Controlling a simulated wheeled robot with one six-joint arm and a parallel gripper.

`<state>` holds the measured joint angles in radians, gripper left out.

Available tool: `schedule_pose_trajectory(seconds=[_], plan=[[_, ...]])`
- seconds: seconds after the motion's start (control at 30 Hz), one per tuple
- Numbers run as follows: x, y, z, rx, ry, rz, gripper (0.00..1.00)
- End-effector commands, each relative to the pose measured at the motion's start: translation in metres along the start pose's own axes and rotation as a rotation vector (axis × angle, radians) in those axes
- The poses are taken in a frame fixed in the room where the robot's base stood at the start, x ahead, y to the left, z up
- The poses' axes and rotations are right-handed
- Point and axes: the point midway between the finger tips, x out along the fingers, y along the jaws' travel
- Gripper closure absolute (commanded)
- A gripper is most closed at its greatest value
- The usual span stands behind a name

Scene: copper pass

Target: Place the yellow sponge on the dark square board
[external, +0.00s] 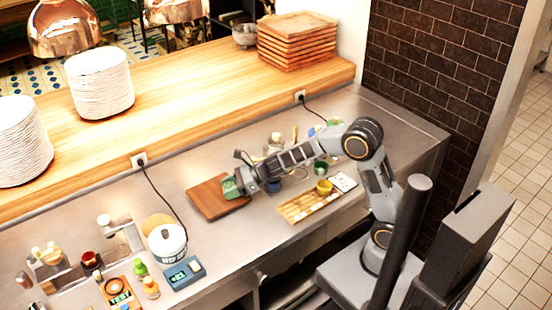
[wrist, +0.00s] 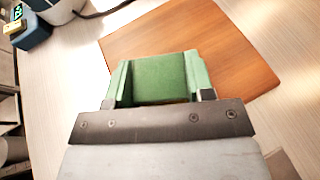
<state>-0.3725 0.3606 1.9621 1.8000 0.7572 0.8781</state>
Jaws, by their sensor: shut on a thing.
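The square board (external: 207,203) is brown wood and lies flat on the steel counter, left of my arm. It fills the upper right of the wrist view (wrist: 245,55). My gripper (external: 237,188) is shut on a block-shaped sponge (external: 230,188) over the board's right part. In the wrist view the sponge (wrist: 160,77) sits between the two fingers of my gripper (wrist: 160,85). Its visible face is green, with a thin yellowish line at its near edge. I cannot tell whether it touches the board. Its underside is hidden.
A white pot (external: 168,245) and a blue scale (external: 184,273) stand left of the board. A wooden ledge (external: 190,105) runs behind. Counter in front of the board is clear.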

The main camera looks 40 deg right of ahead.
Motion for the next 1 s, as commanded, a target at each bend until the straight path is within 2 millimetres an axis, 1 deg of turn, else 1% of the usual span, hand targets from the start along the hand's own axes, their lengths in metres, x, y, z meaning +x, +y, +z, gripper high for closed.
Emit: schedule_pose_trajectory(seconds=[0.2,0.23,0.47,0.67,0.8,0.87,1.0], plan=[[0.002,0.0,-0.005,0.0,0.0,0.0,0.74],[0.001,0.0,-0.003,0.0,0.0,0.0,0.49],[0.001,0.0,-0.003,0.0,0.0,0.0,0.27],[0.001,0.0,-0.003,0.0,0.0,0.0,0.26],[-0.001,0.0,0.003,0.0,0.0,0.0,0.26],[-0.008,-0.001,0.001,0.0,0.0,-0.002,0.26],[-0.033,-0.001,0.001,-0.002,-0.001,-0.004,0.26]])
